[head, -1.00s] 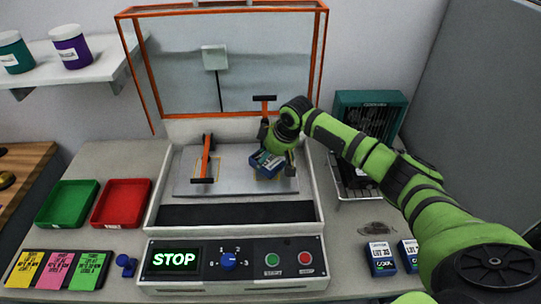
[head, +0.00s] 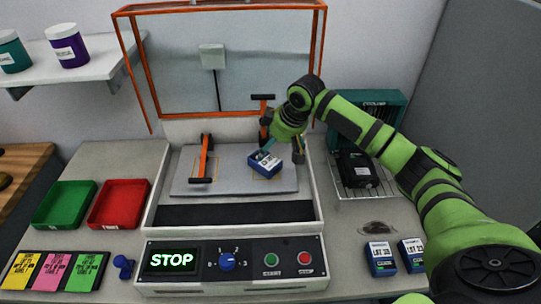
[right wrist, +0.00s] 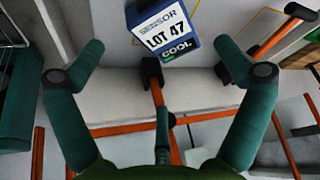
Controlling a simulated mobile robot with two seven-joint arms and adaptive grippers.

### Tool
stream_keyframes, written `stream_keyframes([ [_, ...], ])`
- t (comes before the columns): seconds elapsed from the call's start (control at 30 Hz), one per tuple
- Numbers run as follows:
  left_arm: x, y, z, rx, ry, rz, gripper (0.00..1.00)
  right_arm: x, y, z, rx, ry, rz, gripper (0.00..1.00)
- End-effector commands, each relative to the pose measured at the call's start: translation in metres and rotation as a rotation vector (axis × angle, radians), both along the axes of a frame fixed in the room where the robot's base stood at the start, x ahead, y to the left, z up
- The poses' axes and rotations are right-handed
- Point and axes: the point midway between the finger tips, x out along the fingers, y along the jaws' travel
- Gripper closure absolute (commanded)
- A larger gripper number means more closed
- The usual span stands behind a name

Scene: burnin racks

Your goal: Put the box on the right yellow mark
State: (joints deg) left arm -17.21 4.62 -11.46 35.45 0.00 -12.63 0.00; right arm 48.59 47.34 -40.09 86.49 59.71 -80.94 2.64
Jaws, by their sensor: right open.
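The small blue box (head: 265,164) with a white label sits on the grey plate inside the machine, at the right yellow mark, turned at an angle. Part of the yellow outline (right wrist: 196,14) shows beside it in the right wrist view. There the box (right wrist: 163,30) reads "LOT 47" and "COOL". My right gripper (head: 281,147) is just above and behind the box. Its two fingers stand wide apart, clear of the box in the right wrist view (right wrist: 163,68). The left yellow mark (head: 201,181) lies under an orange clamp. My left gripper is not in view.
Orange clamps stand at the left mark (head: 205,158) and behind the box (head: 263,101). The orange-framed lid (head: 220,60) is up. A cooling rack (head: 345,188) holds a dark box. Two blue boxes (head: 381,259) lie front right; red (head: 119,204) and green trays (head: 66,204) stand left.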

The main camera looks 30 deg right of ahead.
Motion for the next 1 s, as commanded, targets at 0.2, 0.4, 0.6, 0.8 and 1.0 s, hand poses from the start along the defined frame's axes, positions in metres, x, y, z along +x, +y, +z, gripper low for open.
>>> stream_keyframes([
  [0.2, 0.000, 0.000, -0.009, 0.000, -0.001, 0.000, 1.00, -0.014, -0.005, 0.037, 0.001, -0.002, 0.000, 0.00],
  [0.4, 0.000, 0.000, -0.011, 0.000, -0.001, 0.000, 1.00, -0.021, -0.007, 0.053, 0.002, 0.001, 0.000, 0.00],
  [0.6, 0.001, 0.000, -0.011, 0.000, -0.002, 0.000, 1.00, -0.022, -0.007, 0.055, 0.002, 0.002, 0.000, 0.00],
  [0.8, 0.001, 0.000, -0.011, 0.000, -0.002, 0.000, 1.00, -0.021, -0.007, 0.054, 0.002, 0.002, 0.000, 0.00],
  [1.0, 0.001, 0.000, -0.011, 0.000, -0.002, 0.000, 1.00, -0.021, -0.007, 0.054, 0.002, 0.002, 0.000, 0.00],
])
